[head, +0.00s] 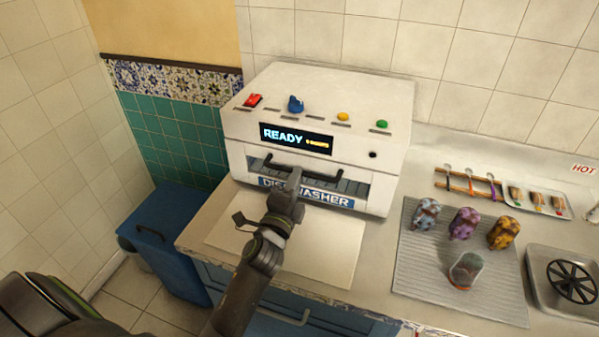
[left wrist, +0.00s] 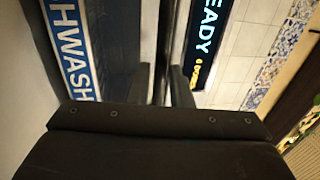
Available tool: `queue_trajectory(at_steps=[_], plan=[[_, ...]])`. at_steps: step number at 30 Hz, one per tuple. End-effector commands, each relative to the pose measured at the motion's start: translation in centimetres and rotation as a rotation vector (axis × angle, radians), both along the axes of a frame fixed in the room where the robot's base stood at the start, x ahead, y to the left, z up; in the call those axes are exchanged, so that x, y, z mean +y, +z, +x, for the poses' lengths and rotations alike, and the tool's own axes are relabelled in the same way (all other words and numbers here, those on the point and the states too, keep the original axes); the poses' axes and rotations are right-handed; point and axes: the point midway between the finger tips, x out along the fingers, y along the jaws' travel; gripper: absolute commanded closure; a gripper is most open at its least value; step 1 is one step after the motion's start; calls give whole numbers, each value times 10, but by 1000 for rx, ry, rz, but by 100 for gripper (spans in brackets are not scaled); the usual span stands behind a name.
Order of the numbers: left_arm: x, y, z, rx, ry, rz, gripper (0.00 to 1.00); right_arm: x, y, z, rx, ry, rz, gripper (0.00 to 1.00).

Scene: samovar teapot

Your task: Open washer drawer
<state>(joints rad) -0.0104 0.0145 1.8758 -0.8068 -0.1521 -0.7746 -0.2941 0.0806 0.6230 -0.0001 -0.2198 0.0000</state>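The white washer (head: 320,100), labelled DISHWASHER, stands on the counter with READY on its display (head: 297,139). Its front drawer (head: 347,187) appears closed, with a dark bar handle (head: 335,182) across it. My left gripper (head: 296,178) is at the left-middle part of this handle. In the left wrist view the two dark fingers (left wrist: 161,86) stand close together on either side of the handle bar (left wrist: 168,45), so the gripper looks shut on it. The exact contact is dark and partly hidden. My right gripper is not in view.
A pale mat (head: 330,262) lies in front of the washer. To the right are a grey ribbed mat (head: 415,285) with patterned items and a glass (head: 465,270), a small tray (head: 540,198) and a metal burner (head: 570,282). A blue bin (head: 165,235) stands left of the counter.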

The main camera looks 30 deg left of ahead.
Motion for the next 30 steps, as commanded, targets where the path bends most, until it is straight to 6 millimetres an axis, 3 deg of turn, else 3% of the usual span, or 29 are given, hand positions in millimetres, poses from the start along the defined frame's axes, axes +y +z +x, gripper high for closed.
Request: queue_trajectory(at_steps=[6, 18, 23, 30], plan=[[2, 4, 23, 0, -1, 1, 81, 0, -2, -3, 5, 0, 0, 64], [3, 5, 29, 1, 0, 0, 81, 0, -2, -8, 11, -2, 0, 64], [3, 5, 28, 1, 0, 0, 100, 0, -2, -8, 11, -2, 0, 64], [3, 5, 28, 1, 0, 0, 100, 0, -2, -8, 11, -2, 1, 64]])
